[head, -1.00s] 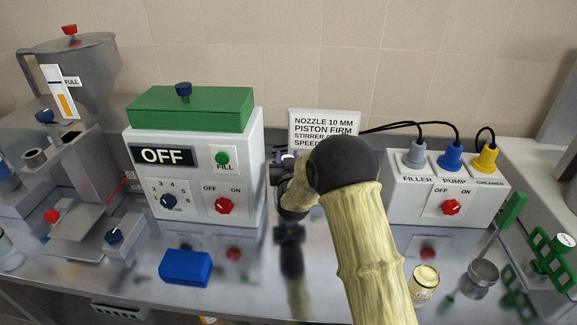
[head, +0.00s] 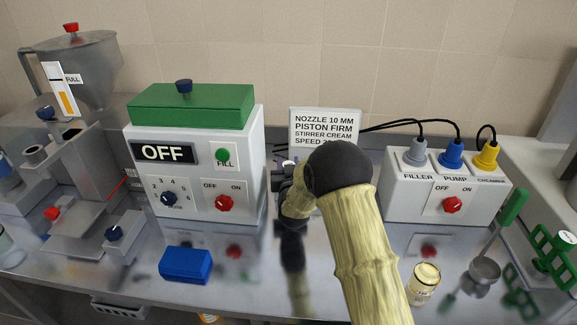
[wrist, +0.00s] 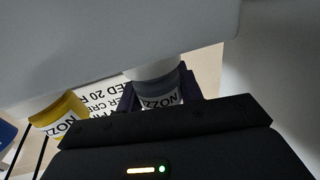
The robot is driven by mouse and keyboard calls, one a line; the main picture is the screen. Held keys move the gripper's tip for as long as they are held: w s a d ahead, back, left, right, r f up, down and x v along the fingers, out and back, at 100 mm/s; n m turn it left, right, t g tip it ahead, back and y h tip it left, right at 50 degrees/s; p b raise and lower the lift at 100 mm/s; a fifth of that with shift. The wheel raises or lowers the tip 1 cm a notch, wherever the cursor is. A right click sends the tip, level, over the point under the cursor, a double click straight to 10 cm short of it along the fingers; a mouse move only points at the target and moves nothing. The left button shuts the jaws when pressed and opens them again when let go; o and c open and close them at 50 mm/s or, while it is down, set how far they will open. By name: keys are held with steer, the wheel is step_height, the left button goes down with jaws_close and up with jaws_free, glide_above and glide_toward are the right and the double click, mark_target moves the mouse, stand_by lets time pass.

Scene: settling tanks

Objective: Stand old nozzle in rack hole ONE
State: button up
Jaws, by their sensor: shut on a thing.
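In the wrist view my gripper (wrist: 155,95) is shut on a pale nozzle (wrist: 152,72) with a grey band and a white label of which "NOZZ" shows. I cannot read the rest of the label, so I cannot tell if it is the old one. A second, yellow nozzle (wrist: 62,112) with a similar label stands to its left, apart from the gripper. In the head view my gripper (head: 280,182) is mostly hidden behind my arm, right of the OFF control box, and the held nozzle cannot be made out. I cannot make out the rack or its hole ONE.
The control box (head: 192,160) with its green top stands close left of my gripper. A notice card (head: 325,122) is behind it; a plug box (head: 445,190) stands to the right. A blue block (head: 186,264) lies in front, a small jar (head: 424,283) front right.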

steer(key=shift+s+f, duration=0.15)
steer(key=shift+f, duration=0.6)
steer(key=o, duration=1)
steer(key=shift+d+f, duration=0.1)
steer(key=shift+r+p, duration=0.6)
steer(key=shift+p, duration=0.2)
steer(key=s+d+b, duration=0.1)
steer(key=s+b, duration=0.1)
steer(key=s, duration=0.9)
steer(key=shift+s+d+r, duration=0.2)
steer(key=shift+r, duration=0.05)
